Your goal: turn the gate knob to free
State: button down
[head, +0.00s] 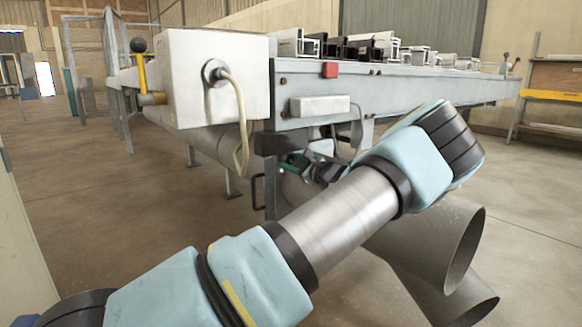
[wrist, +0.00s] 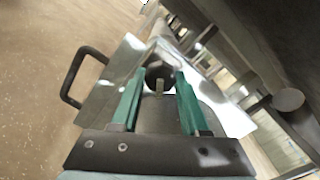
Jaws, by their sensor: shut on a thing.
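The gate knob (wrist: 160,72) is dark and round, with a pale bar at its near side pointing straight down in the wrist view. My gripper (wrist: 160,80) has its two green fingers on either side of the knob and is shut on it. The knob sits on a shiny metal gate plate (wrist: 107,88) that looks tilted in the wrist view. A black handle (wrist: 74,78) stands at the plate's left edge. In the head view my gripper (head: 287,168) is small, under the bench end, and the knob cannot be made out there.
The long bench (head: 440,88) carries several metal profiles (head: 375,47). Large grey pipes (head: 450,255) lie below my arm. The floor at left is clear.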

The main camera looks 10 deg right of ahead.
jog(key=n+b, duration=0.1)
jog(key=n, duration=0.1)
jog(key=n+b, duration=0.1)
jog(key=b, duration=0.1)
jog(key=n+b, duration=0.1)
jog(key=n, duration=0.1)
jog(key=shift+d+f+n, duration=0.15)
jog(key=shift+f+n, duration=0.1)
jog(key=shift+n, duration=0.05)
jog(key=n+b, duration=0.3)
jog(key=b, duration=0.1)
jog(key=shift+r+n, duration=0.1)
jog(key=shift+n, duration=0.3)
jog(key=shift+r+n+b, duration=0.15)
jog(key=shift+n+b, duration=0.65)
jog(key=shift+b, duration=0.15)
jog(key=shift+r, duration=0.1)
jog(key=shift+c, duration=2.2)
grip_release()
jog(key=p+v, duration=0.2)
jog(key=v, duration=0.8)
jog(key=shift+s, duration=0.3)
jog(key=shift+d, duration=0.2)
